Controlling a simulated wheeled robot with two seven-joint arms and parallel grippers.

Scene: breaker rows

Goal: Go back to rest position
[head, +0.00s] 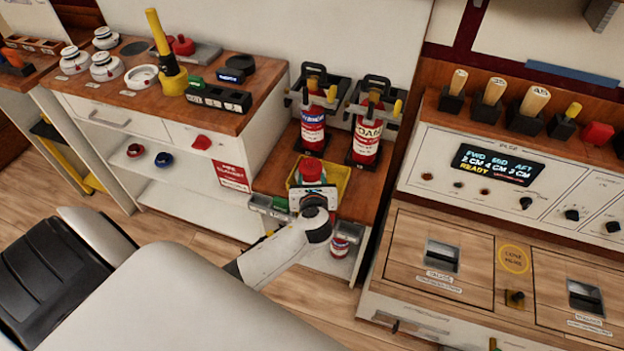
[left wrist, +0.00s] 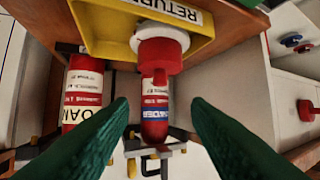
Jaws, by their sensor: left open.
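My left gripper (head: 312,200) is in front of the yellow tray (head: 336,177) on the low wooden shelf. In the left wrist view its green fingers (left wrist: 159,108) are apart with nothing held between them. A red-topped object with a white collar (head: 312,170) sits at the yellow tray, and it also shows in the left wrist view (left wrist: 160,48), beyond the fingertips. The tray's label reads RETURN in the left wrist view (left wrist: 103,40). My gripper hides part of the tray's front in the head view. My right gripper is not in view.
Two red extinguishers, one blue-labelled (head: 313,118) and one marked FOAM (head: 368,130), stand behind the tray. A wooden-topped cabinet (head: 130,97) with detectors and a yellow torch (head: 167,60) is left. A console (head: 505,180) stands right. Wood floor (head: 170,228) shows between.

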